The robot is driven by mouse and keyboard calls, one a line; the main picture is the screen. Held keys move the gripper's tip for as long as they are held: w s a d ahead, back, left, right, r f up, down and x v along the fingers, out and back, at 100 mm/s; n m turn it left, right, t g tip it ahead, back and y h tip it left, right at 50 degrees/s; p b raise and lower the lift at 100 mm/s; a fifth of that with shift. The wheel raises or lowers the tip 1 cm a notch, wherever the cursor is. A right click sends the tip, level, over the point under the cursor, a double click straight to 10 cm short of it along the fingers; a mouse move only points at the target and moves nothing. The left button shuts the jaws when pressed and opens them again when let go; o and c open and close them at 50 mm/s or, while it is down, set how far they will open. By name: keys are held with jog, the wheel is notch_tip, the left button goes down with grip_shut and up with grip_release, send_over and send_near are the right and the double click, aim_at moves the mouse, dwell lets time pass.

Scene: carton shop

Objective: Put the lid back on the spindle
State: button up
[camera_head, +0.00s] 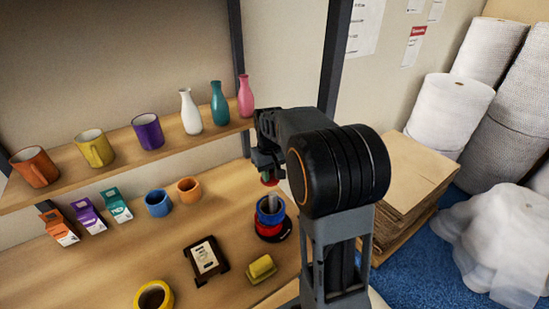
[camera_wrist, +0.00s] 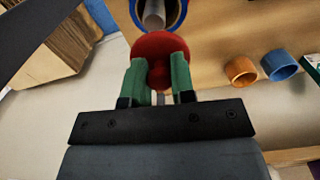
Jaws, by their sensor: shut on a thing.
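In the wrist view, the grey spindle post (camera_wrist: 153,14) shows inside the blue ring (camera_wrist: 179,14) at the top edge. My gripper (camera_wrist: 158,72) is shut on the round red lid (camera_wrist: 158,43), gripping its knob between green fingertips. In the head view, my gripper (camera_head: 267,172) holds the lid (camera_head: 269,182) above the spindle, apart from it. The lid's far side is hidden.
A framed dark tray (camera_head: 205,258), a yellow block (camera_head: 261,268) and a yellow roll (camera_head: 153,297) lie on the bench in front. Blue (camera_head: 158,203) and orange (camera_head: 189,190) cups stand to the left. The upper shelf (camera_head: 110,165) carries mugs and vases near my arm.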

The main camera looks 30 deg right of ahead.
jog(key=shift+s+d+r+n, duration=0.3)
jog(key=shift+d+r+n, duration=0.05)
jog(key=shift+n, duration=0.15)
jog(key=shift+f+b, duration=2.4)
jog(key=shift+f, duration=0.75)
jog(key=shift+f, duration=0.15)
jog(key=o, duration=1.5)
jog(key=shift+c, duration=0.2)
jog(key=shift+r, duration=0.2)
jog(key=shift+r+p, duration=2.8)
jog(key=shift+r, duration=0.55)
